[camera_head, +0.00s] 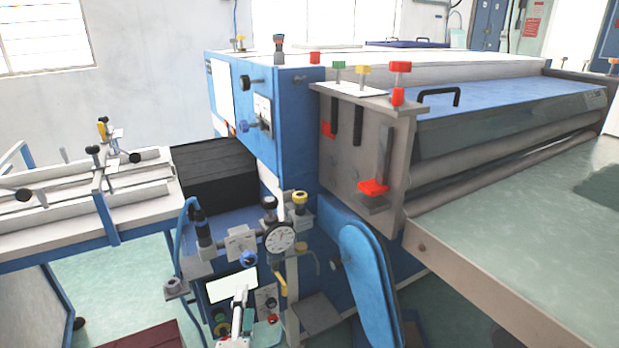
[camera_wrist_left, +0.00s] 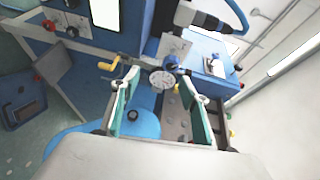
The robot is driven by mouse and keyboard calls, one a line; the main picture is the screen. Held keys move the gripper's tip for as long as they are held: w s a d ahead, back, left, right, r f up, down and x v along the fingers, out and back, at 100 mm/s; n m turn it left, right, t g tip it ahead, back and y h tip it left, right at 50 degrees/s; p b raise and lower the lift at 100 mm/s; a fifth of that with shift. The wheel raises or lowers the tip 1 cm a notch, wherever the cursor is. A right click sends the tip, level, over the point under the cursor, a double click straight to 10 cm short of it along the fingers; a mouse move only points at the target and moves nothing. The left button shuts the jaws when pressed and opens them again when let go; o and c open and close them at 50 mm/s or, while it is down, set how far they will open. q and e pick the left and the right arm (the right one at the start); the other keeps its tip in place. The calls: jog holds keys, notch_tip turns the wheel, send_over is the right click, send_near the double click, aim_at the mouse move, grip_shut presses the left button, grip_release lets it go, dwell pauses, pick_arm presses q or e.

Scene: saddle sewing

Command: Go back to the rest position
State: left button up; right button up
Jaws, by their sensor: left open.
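My left gripper (camera_head: 250,326) shows at the bottom of the head view, in front of the blue sewing machine's lower panel. In the left wrist view my left gripper (camera_wrist_left: 164,82) has its two green-lined fingers spread apart, with nothing between the pads. A round dial gauge (camera_head: 279,237) on the machine shows beyond the fingertips; it also shows in the wrist view (camera_wrist_left: 161,80). I cannot tell how near the fingers are to it. My right gripper is in neither view.
The blue machine (camera_head: 297,130) fills the middle, with rollers (camera_head: 500,160) and a pale green table (camera_head: 530,235) on the right. A white-topped bench with clamps (camera_head: 80,195) stands left. Yellow-handled valve parts (camera_wrist_left: 108,65) and a blue hose (camera_head: 182,235) stick out near my gripper. Green floor shows below.

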pick_arm(q)
jog(key=s+a+f+n+g+h+p, duration=0.1)
jog(key=s+f+n, duration=0.4)
jog(key=s+f, duration=0.5)
jog(key=s+a+f+n+g+h+p, duration=0.1)
jog(key=s+f+n+g+h+p, duration=0.2)
jog(key=s+f, duration=0.7)
jog(key=s+n+g+h, duration=0.1)
jog(key=n+g, duration=0.1)
jog(key=n, duration=0.1)
jog(key=shift+a+f+g+h, duration=0.25)
jog(key=shift+f+g+h, duration=0.05)
jog(key=shift+f, duration=0.05)
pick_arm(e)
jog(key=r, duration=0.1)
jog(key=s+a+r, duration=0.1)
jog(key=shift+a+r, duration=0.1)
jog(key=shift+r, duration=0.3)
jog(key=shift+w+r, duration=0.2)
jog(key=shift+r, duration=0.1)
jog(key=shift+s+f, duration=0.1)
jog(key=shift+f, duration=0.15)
pick_arm(q)
jog(key=shift+c, duration=0.2)
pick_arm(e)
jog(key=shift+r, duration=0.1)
